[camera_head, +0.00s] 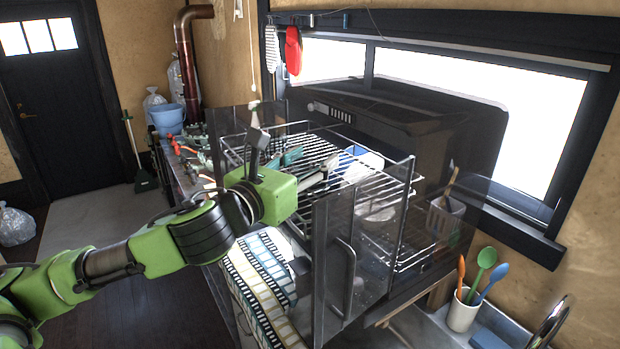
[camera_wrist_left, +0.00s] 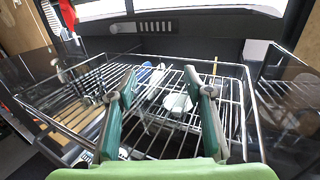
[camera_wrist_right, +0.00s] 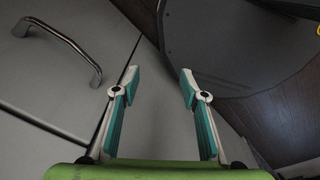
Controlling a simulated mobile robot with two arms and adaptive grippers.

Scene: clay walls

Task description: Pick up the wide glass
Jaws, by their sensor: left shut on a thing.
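The wide glass (camera_head: 362,168) appears as a pale, clear shape at the upper wire rack, by my left fingertips; its outline is hard to make out. My left gripper (camera_head: 300,165) reaches over the rack from the left and is shut on it, with its fingers well apart. In the left wrist view the left fingers (camera_wrist_left: 160,92) frame the rack, and the clear glass between them is hard to separate from the background. My right gripper (camera_wrist_right: 158,80) is open and empty, low by a grey cabinet front with a metal handle.
The wire rack (camera_head: 395,178) sits between dark clear panels, with a pale dish (camera_head: 376,211) lower down.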

